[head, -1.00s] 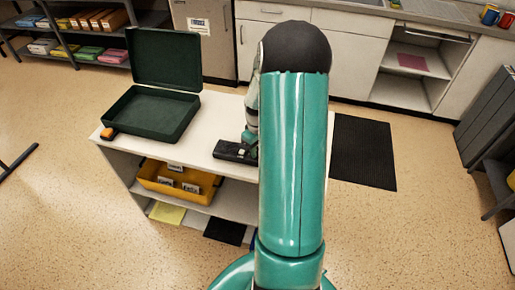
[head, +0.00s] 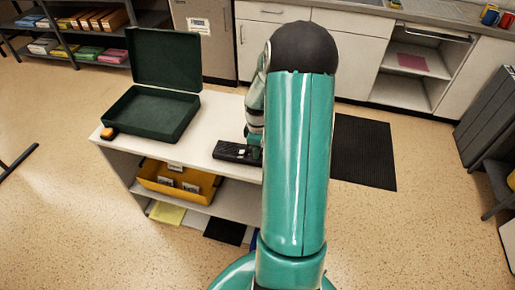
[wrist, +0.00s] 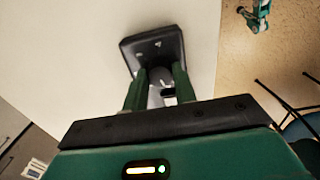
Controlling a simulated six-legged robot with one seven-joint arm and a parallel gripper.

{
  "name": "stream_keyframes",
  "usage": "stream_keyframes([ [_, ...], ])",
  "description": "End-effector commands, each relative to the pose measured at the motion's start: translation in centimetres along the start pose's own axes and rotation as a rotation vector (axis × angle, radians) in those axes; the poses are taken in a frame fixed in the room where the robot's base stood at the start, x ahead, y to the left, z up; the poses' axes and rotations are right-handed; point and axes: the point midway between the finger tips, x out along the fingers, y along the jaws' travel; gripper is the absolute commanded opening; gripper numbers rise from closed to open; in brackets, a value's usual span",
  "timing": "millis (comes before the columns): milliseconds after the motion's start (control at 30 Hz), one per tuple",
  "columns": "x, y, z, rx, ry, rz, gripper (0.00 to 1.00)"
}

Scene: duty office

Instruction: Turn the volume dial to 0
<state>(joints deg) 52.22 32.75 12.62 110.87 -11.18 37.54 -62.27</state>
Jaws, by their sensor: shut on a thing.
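A small black device (head: 231,152) lies near the front edge of the white top of a low shelf unit. It carries small light marks. In the wrist view the device (wrist: 153,45) is ahead of my two green fingers. My gripper (wrist: 160,71) reaches its near end, and the fingers stand on either side of a small grey part, which looks like the volume dial. My gripper is shut on it. The dial's pointer and scale cannot be read. In the head view my arm hides the device's right end and most of my gripper (head: 254,143).
An open dark green case (head: 150,112) stands left on the unit's white top (head: 215,118), with an orange and black object (head: 108,133) at the corner. A yellow bin (head: 150,180) sits on the shelf below. A dark mat (head: 364,150) lies on the floor to the right.

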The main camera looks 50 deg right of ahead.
Motion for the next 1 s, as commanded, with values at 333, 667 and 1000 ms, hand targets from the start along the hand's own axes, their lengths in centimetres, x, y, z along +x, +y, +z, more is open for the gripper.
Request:
stream_keyframes([
  [333,0.0,0.0,0.0,0.0,0.0,0.001,0.37],
  [667,-0.2,0.0,0.0,0.0,0.0,0.001,0.37],
  [1000,-5.7,0.1,0.0,0.001,0.001,0.007,0.37],
])
